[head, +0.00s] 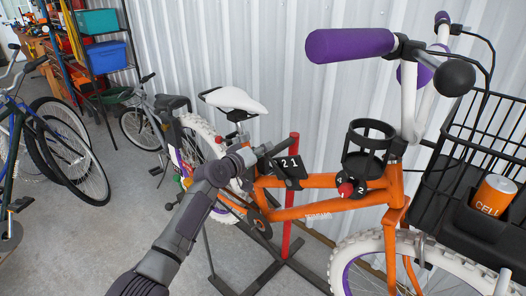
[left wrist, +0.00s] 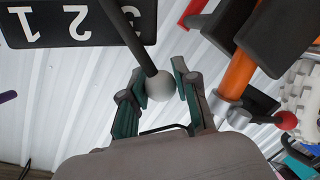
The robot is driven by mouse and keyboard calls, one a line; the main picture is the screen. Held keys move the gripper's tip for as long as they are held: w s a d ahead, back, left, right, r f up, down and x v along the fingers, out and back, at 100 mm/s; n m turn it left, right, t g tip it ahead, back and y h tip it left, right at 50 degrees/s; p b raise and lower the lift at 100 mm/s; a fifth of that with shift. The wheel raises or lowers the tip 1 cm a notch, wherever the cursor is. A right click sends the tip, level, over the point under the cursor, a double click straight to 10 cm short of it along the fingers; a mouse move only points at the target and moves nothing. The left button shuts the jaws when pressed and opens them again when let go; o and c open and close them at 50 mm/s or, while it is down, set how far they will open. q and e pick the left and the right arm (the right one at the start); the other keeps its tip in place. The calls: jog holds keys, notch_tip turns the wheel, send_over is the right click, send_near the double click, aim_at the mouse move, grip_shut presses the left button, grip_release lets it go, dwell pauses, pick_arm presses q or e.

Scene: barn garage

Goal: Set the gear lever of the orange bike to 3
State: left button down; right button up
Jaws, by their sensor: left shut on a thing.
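The orange bike (head: 315,210) stands against the wall. A black gear plate (head: 289,168) on its frame shows 2 and 1; the rest of its face is covered by my arm side. In the left wrist view the plate (left wrist: 75,22) shows 1, 2 and 3 upside down. A black lever (left wrist: 134,35) with a white ball knob (left wrist: 160,87) runs past the end with the 3. My left gripper (head: 262,150) is shut on the white knob, which sits between its fingers (left wrist: 160,88). My right gripper is not in view.
A second plate with a red knob (head: 345,189) shows 4 and 2, below a black cup holder (head: 369,145). A purple handlebar grip (head: 350,45) overhangs. A basket holds an orange can (head: 495,196). Other bikes stand left; floor between is clear.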

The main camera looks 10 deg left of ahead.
pick_arm(q)
jog(key=c, duration=0.8)
grip_release()
jog(key=shift+a+f, duration=0.1)
jog(key=shift+f, duration=0.05)
jog(key=shift+c, duration=0.2)
jog(key=v, duration=1.2)
jog(key=shift+f, duration=0.1)
